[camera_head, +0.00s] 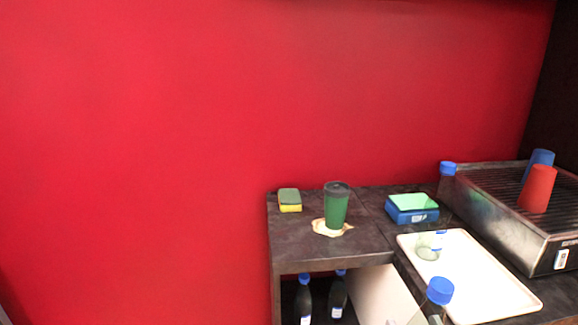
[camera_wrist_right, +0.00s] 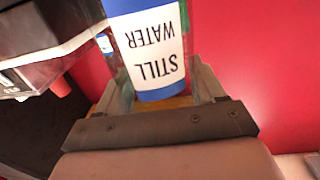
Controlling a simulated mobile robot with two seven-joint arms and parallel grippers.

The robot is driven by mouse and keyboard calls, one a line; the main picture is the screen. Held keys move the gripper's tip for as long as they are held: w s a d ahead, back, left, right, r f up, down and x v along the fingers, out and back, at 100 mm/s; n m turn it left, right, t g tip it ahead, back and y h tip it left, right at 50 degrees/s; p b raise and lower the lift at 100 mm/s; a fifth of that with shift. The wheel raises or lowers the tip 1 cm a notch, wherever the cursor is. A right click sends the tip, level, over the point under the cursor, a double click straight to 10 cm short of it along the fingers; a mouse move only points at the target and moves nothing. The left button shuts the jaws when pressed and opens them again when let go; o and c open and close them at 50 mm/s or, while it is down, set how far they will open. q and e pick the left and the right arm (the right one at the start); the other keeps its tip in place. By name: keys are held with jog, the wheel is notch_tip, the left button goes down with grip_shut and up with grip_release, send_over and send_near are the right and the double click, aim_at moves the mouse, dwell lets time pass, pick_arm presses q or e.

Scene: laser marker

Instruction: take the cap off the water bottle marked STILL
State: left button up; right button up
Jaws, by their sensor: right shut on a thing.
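My right gripper (camera_wrist_right: 162,88) is shut on a clear bottle (camera_wrist_right: 150,50) with a white and blue label reading STILL WATER, upside down in the right wrist view. The fingers lie on either side of the bottle. Its cap is outside that view. I cannot clearly make out my right gripper in the head view. My left gripper is in neither view.
A cream tray (camera_head: 490,290) holds a clear container (camera_head: 430,246). Beside it are a green cup (camera_head: 336,207), a sponge (camera_head: 289,200), a blue box (camera_head: 411,212), and a metal machine (camera_head: 500,212) with red and blue cups. Bottles (camera_head: 304,300) stand on the lower shelf. Another blue-capped bottle (camera_head: 447,170) stands behind.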

jog(key=shift+s+a, duration=0.1)
jog(key=s+a+n+g+y, duration=0.1)
jog(key=a+n+g+y, duration=0.3)
jog(key=a+n+y, duration=0.3)
jog(key=a+r+y, duration=0.1)
jog(key=a+y, duration=0.3)
jog(key=a, duration=0.4)
jog(key=shift+s+n, duration=0.4)
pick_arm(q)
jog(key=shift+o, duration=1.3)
pick_arm(e)
jog(key=shift+a+f+y, duration=0.1)
jog(key=shift+a+y, duration=0.1)
jog(key=shift+y, duration=0.1)
grip_shut()
jog(key=shift+s+a, duration=0.1)
